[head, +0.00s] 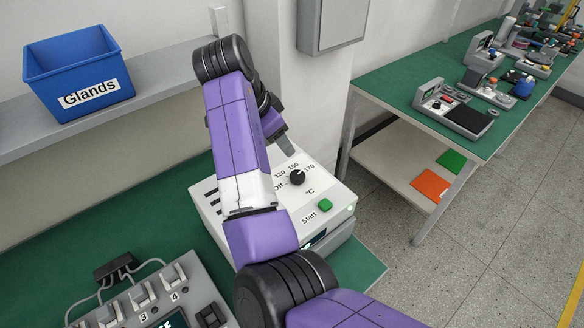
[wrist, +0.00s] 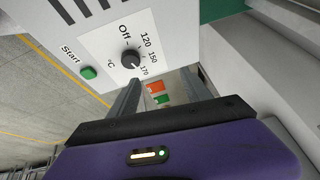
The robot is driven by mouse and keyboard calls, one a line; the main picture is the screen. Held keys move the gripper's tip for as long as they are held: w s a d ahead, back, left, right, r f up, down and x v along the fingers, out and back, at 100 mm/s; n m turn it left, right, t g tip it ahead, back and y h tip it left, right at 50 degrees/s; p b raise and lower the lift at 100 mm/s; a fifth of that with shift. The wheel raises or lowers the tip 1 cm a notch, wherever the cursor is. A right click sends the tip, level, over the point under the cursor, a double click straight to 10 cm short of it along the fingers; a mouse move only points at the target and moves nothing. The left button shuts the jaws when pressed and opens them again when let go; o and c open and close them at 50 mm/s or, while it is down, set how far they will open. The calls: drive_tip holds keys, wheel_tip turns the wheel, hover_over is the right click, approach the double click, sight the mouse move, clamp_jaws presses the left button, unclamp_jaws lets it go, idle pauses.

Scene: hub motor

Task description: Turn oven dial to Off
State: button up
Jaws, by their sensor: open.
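The white oven (head: 215,212) stands on the green bench top, with its black dial (head: 297,178) on the top panel. The dial also shows in the wrist view (wrist: 130,58), with Off, 120, 150 and 170 marked around it. Its pale pointer mark seems to face 170, though it is small. My gripper (wrist: 162,84) is open and empty; its fingers are beside the dial, on the 170 side, and look apart from it. In the head view my gripper (head: 284,145) shows only partly, just behind the dial, and my arm hides part of the oven.
A green Start button (head: 325,205) is near the dial. A blue Glands bin (head: 80,72) sits on a shelf at the left. A device with switches (head: 140,298) is in front at the left. A wall box (head: 331,24) hangs behind. Another bench (head: 385,80) stands at the right.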

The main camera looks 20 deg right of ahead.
sight(297, 175)
drive_tip(key=shift+s+d+f+m+g+p, duration=0.1)
drive_tip(key=shift+s+d+f+m+g, duration=0.45)
drive_tip(key=shift+f, duration=0.85)
drive_tip(key=shift+s+d+f+m+g+p, duration=0.3)
drive_tip(key=shift+s+f, duration=0.5)
drive_tip(key=shift+f, duration=0.6)
drive_tip(key=shift+s+d+f+m+g+b, duration=0.1)
drive_tip(key=shift+s+d+f+m+g, duration=0.15)
drive_tip(key=shift+s+d+f, duration=0.75)
drive_tip(key=shift+w+a+f, duration=0.35)
drive_tip(key=shift+a+f, duration=0.05)
drive_tip(key=shift+a, duration=0.1)
clamp_jaws()
